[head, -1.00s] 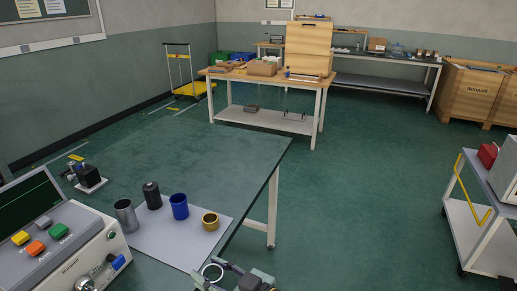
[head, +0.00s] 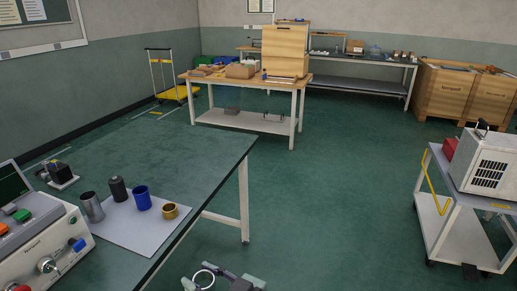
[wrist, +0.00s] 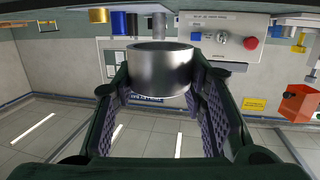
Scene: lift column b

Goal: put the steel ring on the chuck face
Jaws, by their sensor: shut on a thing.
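The steel ring (wrist: 160,72) is a short, shiny grey cylinder, held between the two fingers of my gripper (wrist: 168,85) in the wrist view. In the head view the ring (head: 193,278) shows at the bottom edge as a pale hoop, with part of my gripper (head: 204,281) beside it. It is held clear of the bench, past its right edge. I cannot make out a chuck face for certain; a grey instrument (head: 45,245) at lower left has a round metal part (head: 48,265) on its front.
A bench (head: 185,160) bears a grey mat (head: 125,235) with a steel cup, a black cylinder, a blue cup and a brass ring. A cart (head: 440,185) carrying a white box (head: 488,165) stands at right. The green floor between is free.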

